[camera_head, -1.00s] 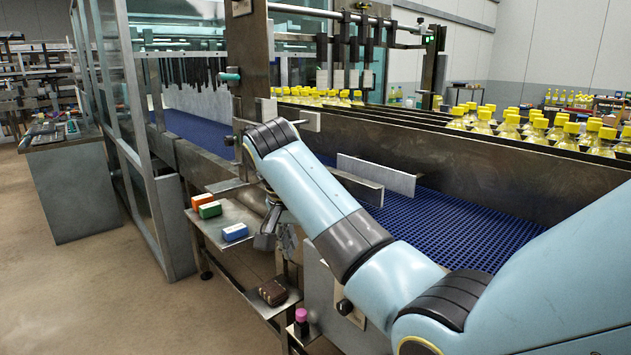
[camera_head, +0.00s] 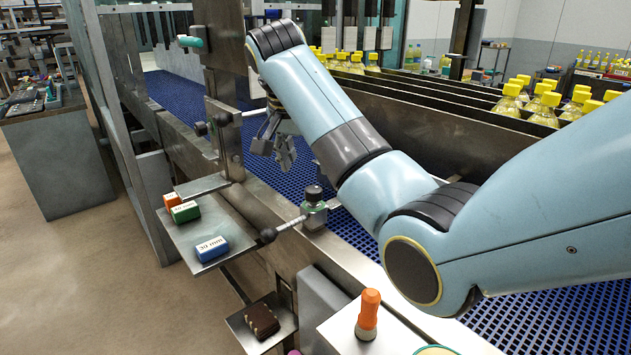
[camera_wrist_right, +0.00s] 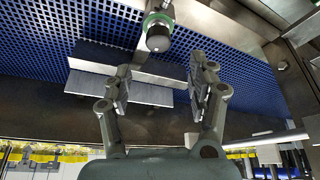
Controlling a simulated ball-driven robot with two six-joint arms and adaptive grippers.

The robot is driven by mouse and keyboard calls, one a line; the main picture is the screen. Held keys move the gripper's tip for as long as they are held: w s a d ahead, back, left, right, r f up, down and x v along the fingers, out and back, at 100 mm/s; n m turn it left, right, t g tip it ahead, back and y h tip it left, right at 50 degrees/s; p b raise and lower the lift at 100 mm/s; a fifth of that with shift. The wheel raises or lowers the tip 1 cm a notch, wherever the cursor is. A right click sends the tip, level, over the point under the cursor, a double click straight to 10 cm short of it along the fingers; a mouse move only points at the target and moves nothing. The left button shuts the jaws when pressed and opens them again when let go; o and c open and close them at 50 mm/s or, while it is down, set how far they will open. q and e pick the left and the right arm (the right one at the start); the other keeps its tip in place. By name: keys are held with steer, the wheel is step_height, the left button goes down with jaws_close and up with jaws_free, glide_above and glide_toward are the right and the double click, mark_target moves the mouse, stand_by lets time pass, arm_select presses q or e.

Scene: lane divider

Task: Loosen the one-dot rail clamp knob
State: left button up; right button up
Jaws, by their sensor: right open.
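A rail clamp with a dark round knob (camera_head: 314,193) and a green collar stands at the conveyor's near edge. A rod with a black ball end (camera_head: 268,235) reaches from it to the left. My right gripper (camera_head: 275,152) is open and empty, above and left of this knob. In the right wrist view a dark knob with a green ring (camera_wrist_right: 158,38) lies beyond the open fingertips (camera_wrist_right: 160,76), apart from them. A grey guide plate (camera_wrist_right: 130,88) shows behind the fingers. My left gripper is not in view.
A steel post with black ball knobs (camera_head: 222,118) stands left of my gripper. A side shelf (camera_head: 232,228) holds orange, green and blue blocks (camera_head: 212,247). An orange-topped item (camera_head: 369,315) stands in front. The blue belt (camera_head: 190,105) runs behind.

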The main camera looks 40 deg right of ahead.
mark_target(313, 189)
steer(key=x, duration=0.4)
steer(key=shift+s+f+p, duration=0.15)
steer(key=shift+f+p, duration=0.15)
steer(key=shift+f, duration=0.1)
steer(key=x, duration=0.3)
steer(key=shift+d+f, duration=0.25)
steer(key=shift+f, duration=0.05)
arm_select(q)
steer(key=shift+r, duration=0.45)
arm_select(e)
steer(key=shift+f, duration=0.3)
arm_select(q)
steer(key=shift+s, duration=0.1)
